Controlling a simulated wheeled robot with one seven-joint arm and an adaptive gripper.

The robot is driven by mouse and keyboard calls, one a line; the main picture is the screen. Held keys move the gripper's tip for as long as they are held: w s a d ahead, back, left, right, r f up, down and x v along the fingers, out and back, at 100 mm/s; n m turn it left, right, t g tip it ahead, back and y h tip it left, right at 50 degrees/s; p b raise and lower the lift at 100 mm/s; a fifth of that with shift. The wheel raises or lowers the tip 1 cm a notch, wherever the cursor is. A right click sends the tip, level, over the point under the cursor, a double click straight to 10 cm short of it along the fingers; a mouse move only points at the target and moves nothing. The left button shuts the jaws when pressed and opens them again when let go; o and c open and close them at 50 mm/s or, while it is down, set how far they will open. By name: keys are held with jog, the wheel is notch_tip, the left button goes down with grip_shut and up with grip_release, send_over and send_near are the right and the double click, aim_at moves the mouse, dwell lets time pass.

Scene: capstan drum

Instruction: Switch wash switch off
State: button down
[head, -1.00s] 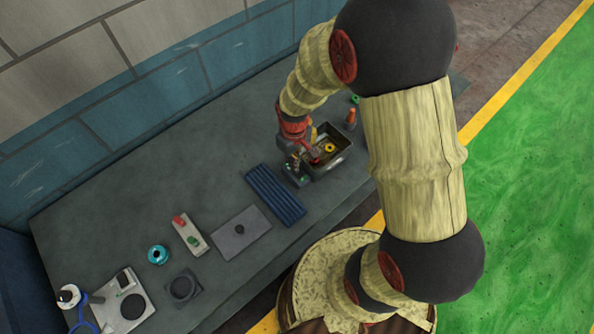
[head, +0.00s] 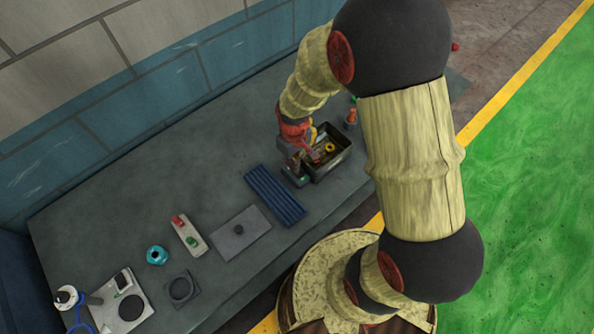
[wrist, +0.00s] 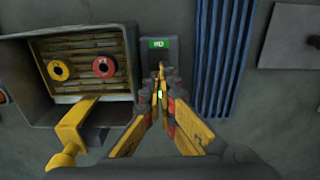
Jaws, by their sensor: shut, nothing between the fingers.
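The wash switch (wrist: 157,47) is a small dark box with a green label at its far end. It stands between the metal wash tank and the blue ribbed mat; in the head view the switch box (head: 301,180) shows beside the tank. My gripper (wrist: 162,72) is shut and empty, its fingertips together over the switch box. The fingers hide the switch's lever, so I cannot tell its position or whether they touch it. A small green glow shows between the fingers. In the head view my gripper (head: 298,161) is low over the box.
The wash tank (wrist: 30,83) holds a slatted basket with a yellow ring (wrist: 58,70) and a red ring (wrist: 103,66). A yellow handle (wrist: 78,122) sticks out from it. The blue ribbed mat (head: 274,195) lies close on the other side. A grey plate (head: 240,234) lies farther left.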

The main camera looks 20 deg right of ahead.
jog(key=shift+f, duration=0.25)
jog(key=shift+r+p, duration=2.6)
jog(key=shift+r, duration=0.95)
jog(key=s+r+m+t+b, duration=0.1)
jog(key=s+r+b, duration=0.4)
jog(key=r, duration=0.5)
jog(key=s+r+m+t+b, duration=0.2)
jog(key=s+r+t+b, duration=0.2)
jog(key=s+r, duration=0.5)
jog(key=shift+r+m+t+b, duration=0.3)
jog(key=shift+r+b, duration=0.15)
jog(key=shift+r, duration=0.4)
